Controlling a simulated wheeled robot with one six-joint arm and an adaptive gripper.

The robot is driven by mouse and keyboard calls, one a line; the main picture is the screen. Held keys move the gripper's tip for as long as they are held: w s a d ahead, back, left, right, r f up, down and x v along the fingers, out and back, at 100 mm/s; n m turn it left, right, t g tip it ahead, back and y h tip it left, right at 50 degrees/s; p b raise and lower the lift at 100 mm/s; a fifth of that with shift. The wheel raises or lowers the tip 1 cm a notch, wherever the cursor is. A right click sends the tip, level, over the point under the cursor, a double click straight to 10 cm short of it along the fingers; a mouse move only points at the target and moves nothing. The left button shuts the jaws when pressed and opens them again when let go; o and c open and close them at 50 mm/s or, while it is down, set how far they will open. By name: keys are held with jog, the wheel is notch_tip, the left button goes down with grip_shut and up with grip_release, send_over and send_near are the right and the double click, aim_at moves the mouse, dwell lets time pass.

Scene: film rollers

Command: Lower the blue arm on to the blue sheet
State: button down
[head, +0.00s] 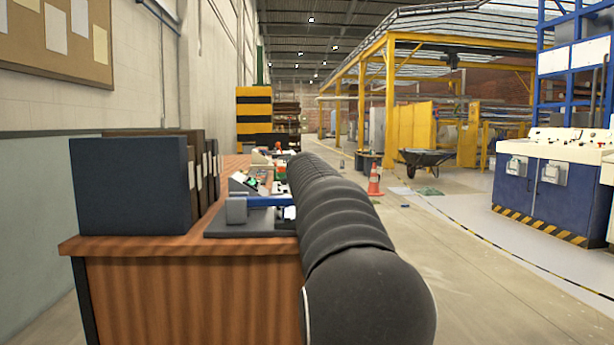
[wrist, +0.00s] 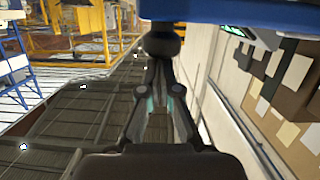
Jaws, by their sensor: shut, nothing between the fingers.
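The blue arm (head: 266,201) belongs to a grey device on the desk in the head view. It lies nearly level, running right from a grey block. In the wrist view a blue bar, the blue arm (wrist: 235,11), fills the top edge, very close. My gripper (wrist: 160,62) is shut and empty. Its fingertips meet just at a dark rounded knob below the bar; I cannot tell if they touch it. My own black arm hides the gripper and the right end of the device in the head view. I cannot make out the blue sheet.
The wooden desk (head: 190,285) holds dark binders (head: 130,187) at the left and small clutter behind the device. A wall stands left of the desk. An orange cone (head: 375,181) and a wheelbarrow (head: 423,160) stand on the floor further back. Open floor lies to the right.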

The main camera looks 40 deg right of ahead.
jog(key=shift+d+f, duration=0.1)
jog(key=shift+f, duration=0.65)
jog(key=s+a+r+p, duration=0.2)
jog(key=s+a+r, duration=0.3)
jog(key=s+r, duration=0.2)
jog(key=shift+s+r, duration=0.4)
jog(key=shift+s, duration=0.4)
